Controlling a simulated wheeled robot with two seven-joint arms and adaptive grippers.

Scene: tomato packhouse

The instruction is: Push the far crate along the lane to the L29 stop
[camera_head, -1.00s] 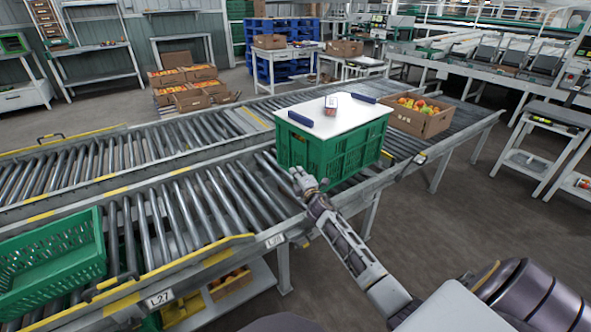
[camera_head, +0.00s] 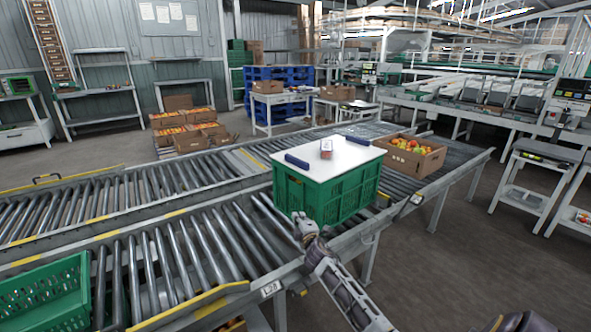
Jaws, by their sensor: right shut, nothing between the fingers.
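A green crate (camera_head: 345,200) with a white lid (camera_head: 328,157) stands on the near roller lane, just left of an open cardboard box of tomatoes (camera_head: 409,159). My right gripper (camera_head: 302,221) is shut and empty, low at the crate's left end near the lane's front rail. Whether it touches the crate I cannot tell. A tag (camera_head: 416,199) sits on the rail right of the crate; its text is too small to read. A tag that looks like L28 (camera_head: 270,289) is on the rail to the left. My left gripper is out of view.
Another green crate (camera_head: 45,293) is on the near lane at the lower left. A second roller lane (camera_head: 150,184) runs parallel behind, mostly empty. Bare rollers (camera_head: 210,240) lie left of the crate.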

